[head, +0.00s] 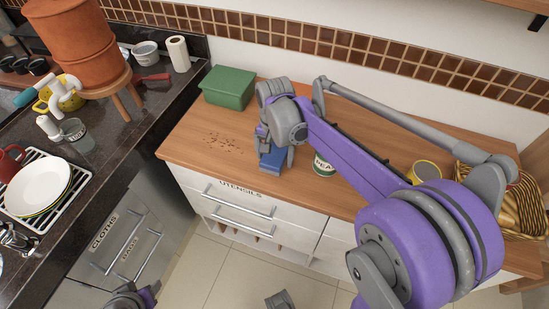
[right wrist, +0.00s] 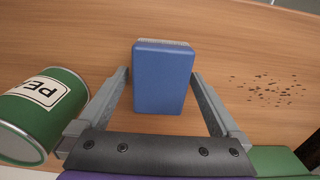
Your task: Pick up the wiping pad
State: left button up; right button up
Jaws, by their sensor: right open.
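The wiping pad (right wrist: 163,80) is a blue block with a pale far edge, and it rests on the wooden counter in the right wrist view. My right gripper (right wrist: 160,92) is open, with one finger on each side of the pad and a narrow gap at both. In the head view the right gripper (head: 274,152) points down at the counter and hides much of the blue pad (head: 272,160). Part of my left arm (head: 130,298) shows at the bottom edge of the head view; its jaws cannot be made out.
A green can marked PE (right wrist: 42,112) stands close left of the gripper in the right wrist view. Dark crumbs (head: 222,142) lie on the counter (head: 190,135). A green box (head: 229,88) stands behind them. A yellow can (head: 425,171) stands further right.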

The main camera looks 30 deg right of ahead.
aim_at(274, 154)
jog(key=c, duration=1.2)
notch_tip(274, 154, up, 10)
jog(key=shift+r+p, duration=0.1)
jog(key=shift+p, duration=0.35)
jog(key=shift+c, duration=0.3)
